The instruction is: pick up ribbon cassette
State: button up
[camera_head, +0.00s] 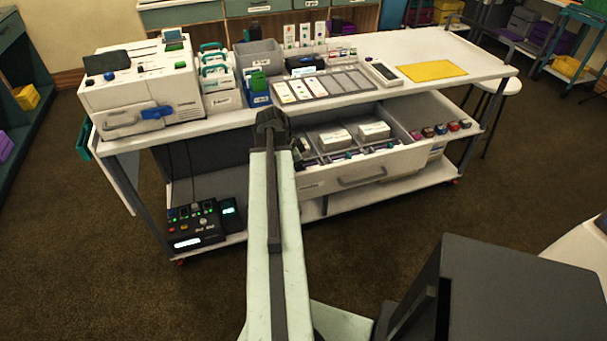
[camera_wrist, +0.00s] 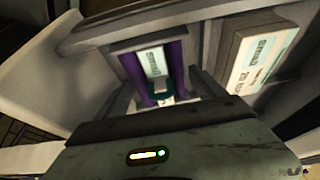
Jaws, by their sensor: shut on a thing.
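The ribbon cassette, as I take it, is a purple piece with a pale label (camera_wrist: 154,62) in the wrist view. It is in a narrow compartment at the left of the open drawer (camera_head: 345,181). My gripper (camera_wrist: 160,98) is at its near end and shut on it. In the head view my gripper (camera_head: 299,152) is low at the drawer's left end, mostly behind my own arm. The cassette cannot be made out there.
White labelled boxes (camera_head: 335,138) lie in the drawer to the right, and one box (camera_wrist: 258,55) is close beside the compartment. Drawer walls are close around my gripper. Above is the crowded worktop (camera_head: 480,66); a black control box (camera_head: 195,225) stands on the lower shelf.

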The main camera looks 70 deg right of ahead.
jog(key=shift+r, duration=0.1)
notch_tip(320, 180, up, 18)
jog(key=p, duration=1.8)
